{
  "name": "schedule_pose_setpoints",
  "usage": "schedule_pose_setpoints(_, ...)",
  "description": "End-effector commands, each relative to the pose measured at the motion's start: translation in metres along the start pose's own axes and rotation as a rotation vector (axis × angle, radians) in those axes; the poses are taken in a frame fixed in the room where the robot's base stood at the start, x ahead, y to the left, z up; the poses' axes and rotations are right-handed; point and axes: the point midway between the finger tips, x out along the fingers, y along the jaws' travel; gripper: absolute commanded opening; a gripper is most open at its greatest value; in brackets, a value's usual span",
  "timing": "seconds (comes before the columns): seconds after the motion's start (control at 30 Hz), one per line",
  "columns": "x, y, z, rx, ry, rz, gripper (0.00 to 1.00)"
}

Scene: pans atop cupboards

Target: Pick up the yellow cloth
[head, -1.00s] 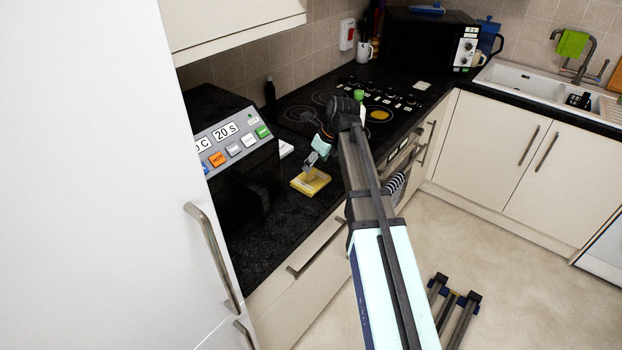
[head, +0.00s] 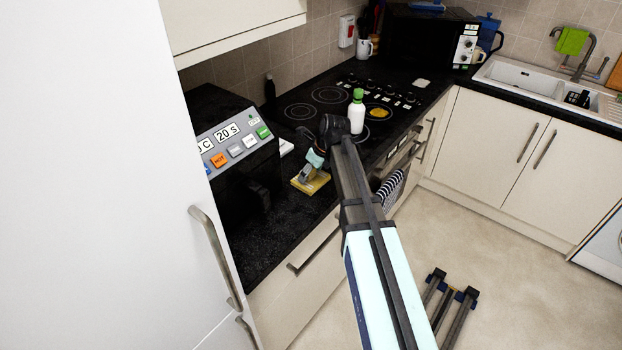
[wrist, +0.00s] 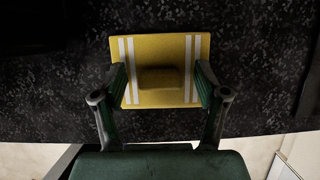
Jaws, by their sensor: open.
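The yellow cloth (head: 311,184) lies on the black speckled worktop, near its front edge. In the wrist view the yellow cloth (wrist: 160,52) is flat and rectangular, with white stripes near both sides and a raised yellow block (wrist: 161,78) at its middle. My gripper (head: 309,174) is low over the cloth in the head view and hides part of it. In the wrist view my gripper (wrist: 161,88) is open, with one fingertip on each side of the block, over the cloth's near part. I cannot tell whether the fingertips touch the cloth.
A black appliance with a button panel (head: 234,142) stands left of the cloth. A tall white door (head: 90,180) is close on the left. The worktop's front (head: 265,245) is clear.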

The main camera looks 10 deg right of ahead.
Motion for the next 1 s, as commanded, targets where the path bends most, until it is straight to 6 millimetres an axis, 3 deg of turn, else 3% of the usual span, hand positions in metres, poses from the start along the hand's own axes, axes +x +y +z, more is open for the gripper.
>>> schedule_pose_setpoints(0.07, 0.0, 0.0, 0.0, 0.0, 0.0, 0.0, 0.69)
schedule_pose_setpoints(0.23, 0.0, 0.0, 0.0, 0.0, 0.0, 0.0, 0.11)
schedule_pose_setpoints(0.73, -0.004, 0.0, 0.002, 0.0, -0.001, 0.0, 0.11)
schedule_pose_setpoints(1.0, -0.026, -0.001, 0.012, 0.0, -0.003, -0.002, 0.11)
